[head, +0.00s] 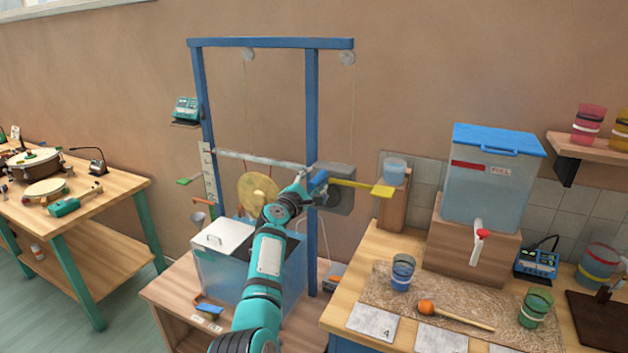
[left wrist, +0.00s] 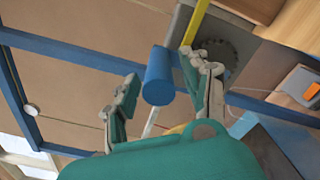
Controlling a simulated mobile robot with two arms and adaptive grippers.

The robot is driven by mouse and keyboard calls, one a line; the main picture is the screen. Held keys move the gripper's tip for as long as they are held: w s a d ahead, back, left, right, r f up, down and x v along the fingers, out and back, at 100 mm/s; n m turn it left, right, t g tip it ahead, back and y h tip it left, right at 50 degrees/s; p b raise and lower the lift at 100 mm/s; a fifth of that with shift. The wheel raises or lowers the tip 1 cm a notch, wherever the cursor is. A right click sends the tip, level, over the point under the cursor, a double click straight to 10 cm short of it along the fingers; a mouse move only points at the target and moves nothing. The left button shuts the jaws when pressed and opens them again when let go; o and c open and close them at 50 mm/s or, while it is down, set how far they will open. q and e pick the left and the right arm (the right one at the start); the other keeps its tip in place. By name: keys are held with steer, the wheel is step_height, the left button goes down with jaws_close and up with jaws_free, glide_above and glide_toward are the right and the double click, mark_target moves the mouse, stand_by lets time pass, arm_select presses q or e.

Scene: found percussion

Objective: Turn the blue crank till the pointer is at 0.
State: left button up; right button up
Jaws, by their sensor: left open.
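The blue crank (head: 319,180) is at the right post of a blue frame, in front of a grey plate (head: 343,196). In the left wrist view its round blue handle (left wrist: 158,76) lies between the fingers of my left gripper (left wrist: 163,72). The fingers are open, with a visible gap on the left; I cannot tell whether the right finger touches. In the head view my left gripper (head: 306,190) reaches up to the crank and partly hides it. A white marked strip (head: 208,172) stands at the left post. I cannot make out the pointer or its reading.
A clear tank (head: 225,262) stands below the frame. A yellow arm (head: 362,184) sticks out right of the crank, near a cup (head: 394,171) on a wooden block. The right bench holds a lidded water tank (head: 490,185), cups and a mallet (head: 455,314).

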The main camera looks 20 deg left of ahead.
arm_select(q)
steer(key=shift+a, duration=0.1)
steer(key=shift+s+d, duration=0.2)
steer(key=shift+s, duration=0.2)
steer(key=s, duration=1.1)
steer(key=shift+a, duration=0.4)
steer(key=shift+s, duration=0.1)
